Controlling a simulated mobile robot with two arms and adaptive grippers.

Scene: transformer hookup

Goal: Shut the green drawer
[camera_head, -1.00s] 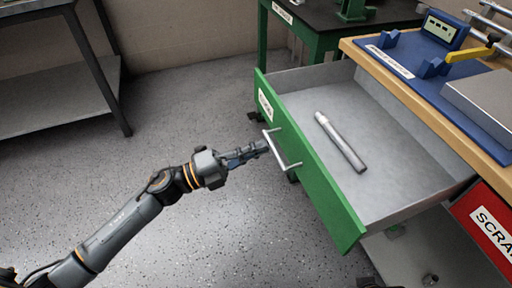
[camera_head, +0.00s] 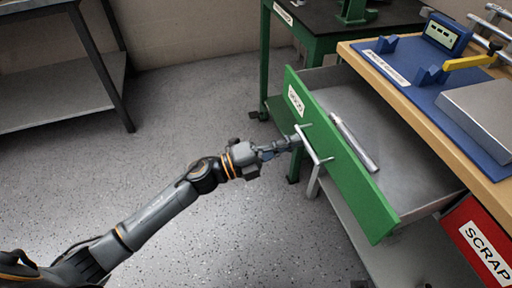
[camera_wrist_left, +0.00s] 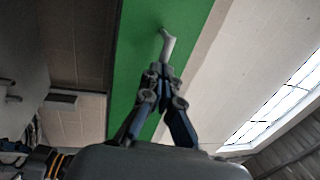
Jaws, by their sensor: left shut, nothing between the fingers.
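The green drawer (camera_head: 346,160) stands partly open under the wooden workbench, with a white label and a silver bar handle (camera_head: 313,146) on its front. A grey metal rod (camera_head: 354,142) lies inside it. My left gripper (camera_head: 297,141) is shut and empty, with its fingertips at the handle and close to the drawer front. In the left wrist view the shut fingers (camera_wrist_left: 163,75) point at the green front, with the handle end just beyond them. Whether the fingertips touch the handle or the front I cannot tell. My right gripper is not in view.
The workbench top (camera_head: 372,68) carries a blue mat, a meter and a grey block. A green-legged table (camera_head: 316,48) stands behind. The floor (camera_head: 170,130) on the left is clear.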

